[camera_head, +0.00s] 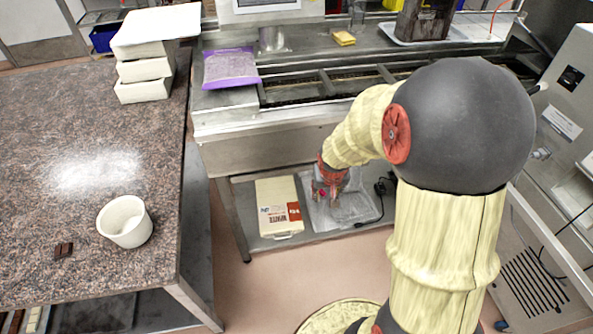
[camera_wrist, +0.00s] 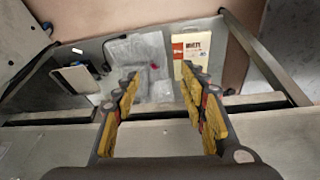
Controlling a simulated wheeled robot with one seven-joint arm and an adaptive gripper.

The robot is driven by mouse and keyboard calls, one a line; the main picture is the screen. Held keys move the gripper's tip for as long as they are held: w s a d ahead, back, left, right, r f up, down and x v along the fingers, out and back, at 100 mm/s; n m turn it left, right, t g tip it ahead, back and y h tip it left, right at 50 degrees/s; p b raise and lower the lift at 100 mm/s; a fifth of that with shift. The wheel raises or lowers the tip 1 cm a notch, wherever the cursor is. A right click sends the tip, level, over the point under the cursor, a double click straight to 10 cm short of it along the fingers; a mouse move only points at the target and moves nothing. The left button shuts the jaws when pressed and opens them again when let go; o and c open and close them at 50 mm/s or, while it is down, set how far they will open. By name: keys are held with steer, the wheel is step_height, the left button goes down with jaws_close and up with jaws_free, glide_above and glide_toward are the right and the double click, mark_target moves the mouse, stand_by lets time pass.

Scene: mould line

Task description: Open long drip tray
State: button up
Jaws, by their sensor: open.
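The steel mould line bench (camera_head: 255,152) has a long plain metal front below its dark trough. I cannot tell for certain which part of it is the long drip tray. My gripper (camera_head: 330,190) is in front of that bench, low, near the level of the lower shelf, with my forearm hiding part of the front. In the wrist view my gripper (camera_wrist: 161,80) is open, with nothing between its yellow-padded fingers. A long metal edge (camera_wrist: 60,145) with a dark slot runs across behind the fingers. I cannot tell whether they touch it.
The lower shelf (camera_head: 247,205) holds a white-and-red packet (camera_head: 278,207) and a clear plastic bag (camera_head: 345,207). At left, a granite table (camera_head: 60,180) carries a white cup (camera_head: 125,222) and stacked white blocks (camera_head: 143,70). A steel machine (camera_head: 570,125) stands at right. Some floor is clear.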

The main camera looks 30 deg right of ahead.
steer(key=d+f+m, duration=0.1)
steer(key=d+f, duration=0.2)
steer(key=f, duration=0.5)
steer(key=d+f+m, duration=0.1)
steer(key=d+f, duration=0.2)
steer(key=f, duration=0.4)
steer(key=m+t+y, duration=0.4)
steer(key=m+t, duration=0.6)
steer(key=t, duration=0.5)
glide_toward(296, 170)
steer(key=w, duration=0.5)
steer(key=w+b, duration=0.1)
steer(key=w, duration=0.1)
steer(key=w+a, duration=0.1)
steer(key=w, duration=0.2)
steer(key=shift+r, duration=0.1)
jaws_close()
